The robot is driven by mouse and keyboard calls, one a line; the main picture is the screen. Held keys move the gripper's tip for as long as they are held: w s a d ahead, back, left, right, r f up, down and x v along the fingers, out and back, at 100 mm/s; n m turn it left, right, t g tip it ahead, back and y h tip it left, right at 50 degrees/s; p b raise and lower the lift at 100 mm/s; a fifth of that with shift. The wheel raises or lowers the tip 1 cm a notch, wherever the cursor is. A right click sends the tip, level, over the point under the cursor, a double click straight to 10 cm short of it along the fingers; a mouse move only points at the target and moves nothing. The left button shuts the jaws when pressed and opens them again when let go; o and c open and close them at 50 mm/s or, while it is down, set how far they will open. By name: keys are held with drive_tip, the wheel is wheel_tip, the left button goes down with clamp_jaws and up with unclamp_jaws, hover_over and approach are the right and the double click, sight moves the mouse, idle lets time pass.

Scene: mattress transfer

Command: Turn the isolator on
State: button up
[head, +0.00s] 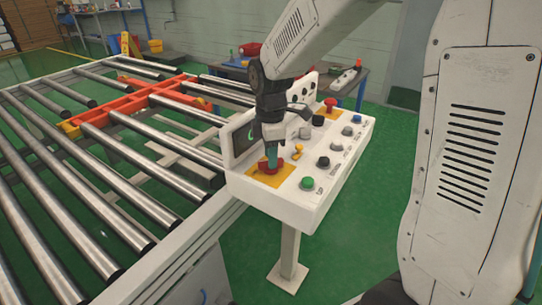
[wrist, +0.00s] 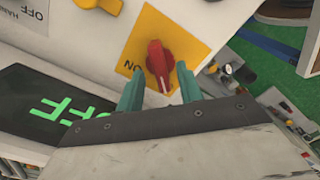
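The isolator is a red rotary knob (wrist: 160,62) on a yellow square plate (wrist: 195,48), with an ON label beside it, inverted in the wrist view. In the head view the red knob (head: 272,168) is at the near left corner of the white control box (head: 315,195). My gripper (wrist: 159,76) is open, with one teal finger on each side of the knob's near end. Gaps show between fingers and knob. In the head view my gripper (head: 270,153) points down over the knob and partly hides it. A dark screen (wrist: 45,108) shows green OFF, inverted.
The box also carries a green button (head: 307,183), black knobs, yellow switches and another red control (head: 329,105) on yellow. A roller conveyor (head: 100,150) with an orange frame lies left. A cluttered workbench (head: 345,80) stands behind. Green floor is clear below the box.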

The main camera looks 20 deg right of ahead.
drive_tip(key=shift+f, duration=0.5)
clamp_jaws()
